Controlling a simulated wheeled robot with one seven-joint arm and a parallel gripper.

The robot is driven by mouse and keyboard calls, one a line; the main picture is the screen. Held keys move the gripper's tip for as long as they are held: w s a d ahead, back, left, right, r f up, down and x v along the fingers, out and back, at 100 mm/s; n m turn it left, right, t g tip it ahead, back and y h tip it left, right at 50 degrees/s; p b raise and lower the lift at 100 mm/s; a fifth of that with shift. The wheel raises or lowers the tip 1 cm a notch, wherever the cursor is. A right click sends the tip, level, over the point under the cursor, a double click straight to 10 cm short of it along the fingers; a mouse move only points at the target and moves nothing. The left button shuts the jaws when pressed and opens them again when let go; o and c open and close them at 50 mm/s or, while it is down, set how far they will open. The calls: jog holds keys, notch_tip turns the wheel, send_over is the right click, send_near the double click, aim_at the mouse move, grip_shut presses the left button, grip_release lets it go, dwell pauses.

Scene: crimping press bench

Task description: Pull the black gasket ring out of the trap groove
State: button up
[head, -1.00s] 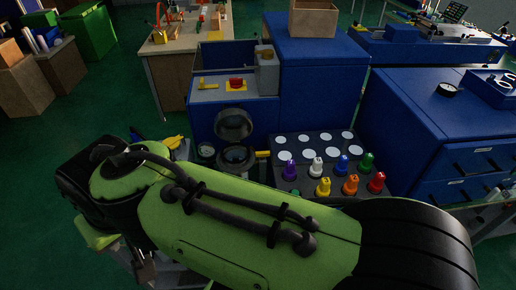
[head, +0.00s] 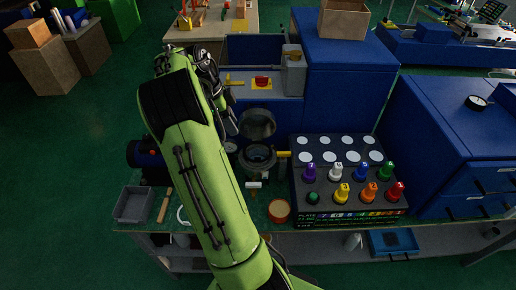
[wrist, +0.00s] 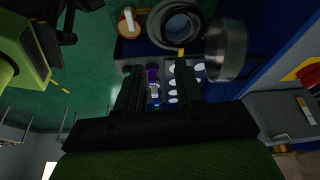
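The trap (head: 257,157) is a round grey pot on the bench with its lid (head: 257,123) tipped up behind it. In the wrist view the trap (wrist: 181,24) shows at the top, with the lid (wrist: 229,50) to its right. A dark ring shape lines the trap's mouth, but I cannot tell the black gasket ring from the groove. My gripper (wrist: 158,78) is open and empty, its two dark fingers apart. It is clear of the trap. In the head view my gripper is mostly hidden behind my arm, left of the trap.
A rack with coloured knobs (head: 341,194) stands right of the trap. An orange-topped round tin (head: 279,210) and a small white-ended tool (head: 254,185) lie in front. A grey tray (head: 132,204) is at the left. Blue cabinets (head: 345,85) stand behind.

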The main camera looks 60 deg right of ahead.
jog(key=s+d+f+m, duration=0.1)
jog(key=d+f, duration=0.1)
jog(key=b, duration=0.2)
send_over(257, 158)
jog(key=w+a, duration=0.1)
jog(key=w, duration=0.1)
jog(key=shift+g, duration=0.3)
notch_tip(257, 158, down, 8)
jog(key=shift+f, duration=0.15)
jog(key=x, duration=0.5)
jog(key=shift+w+d+f, duration=0.1)
jog(key=shift+f, duration=0.25)
grip_shut()
